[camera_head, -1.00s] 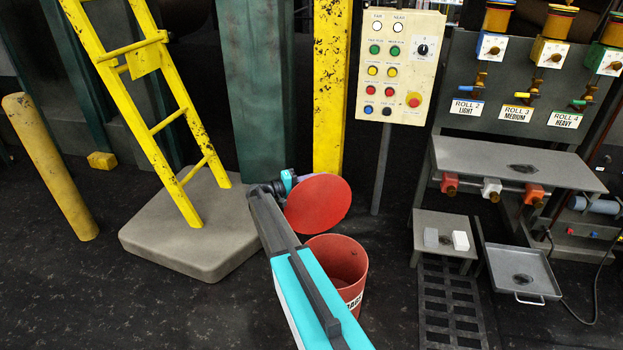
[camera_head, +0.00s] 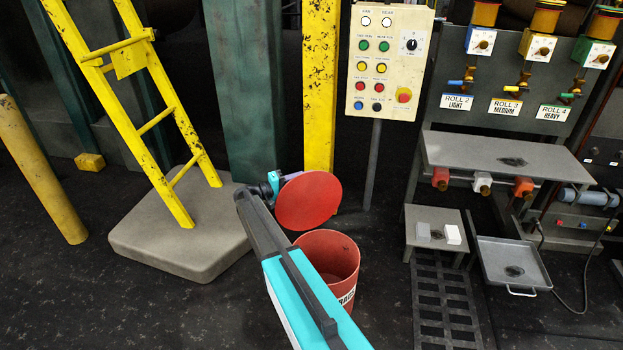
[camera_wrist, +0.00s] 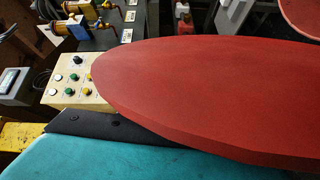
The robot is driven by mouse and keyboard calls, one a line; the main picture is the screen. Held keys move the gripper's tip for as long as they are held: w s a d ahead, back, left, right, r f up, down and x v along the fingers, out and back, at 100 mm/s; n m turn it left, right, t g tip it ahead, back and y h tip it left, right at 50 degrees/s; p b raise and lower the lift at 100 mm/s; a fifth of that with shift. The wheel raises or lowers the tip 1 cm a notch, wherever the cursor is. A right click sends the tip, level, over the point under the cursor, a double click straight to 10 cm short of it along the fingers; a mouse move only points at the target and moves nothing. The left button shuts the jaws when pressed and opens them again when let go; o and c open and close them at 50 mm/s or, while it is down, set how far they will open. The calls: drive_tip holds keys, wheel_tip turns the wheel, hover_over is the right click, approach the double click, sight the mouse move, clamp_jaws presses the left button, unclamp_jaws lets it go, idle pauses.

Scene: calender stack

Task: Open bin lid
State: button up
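The red bin (camera_head: 343,258) stands on the dark floor, its mouth uncovered and its inside partly visible. Its round red lid (camera_head: 309,201) is tilted steeply up above the bin's back left rim. My arm reaches over the bin's left side and hides part of it. My gripper (camera_head: 274,184) is at the lid's upper left edge, mostly hidden by my own wrist. In the wrist view the lid (camera_wrist: 215,95) fills much of the picture at close range. The fingertips do not show there, so I cannot tell whether they are open or shut on it.
A yellow post (camera_head: 320,90) and a green column (camera_head: 240,100) stand behind the lid. A control panel (camera_head: 388,60) is to the right. A yellow ladder (camera_head: 150,120) on a grey base (camera_head: 170,250) is left. A low stand (camera_head: 425,240) and floor grate (camera_head: 440,300) are right of the bin.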

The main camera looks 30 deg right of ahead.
drive_tip(key=shift+a, duration=0.2)
drive_tip(key=w+a+p, duration=0.1)
drive_tip(key=w+a, duration=0.1)
drive_tip(key=a, duration=1.1)
drive_tip(key=shift+a, duration=0.15)
drive_tip(key=shift+a, duration=0.1)
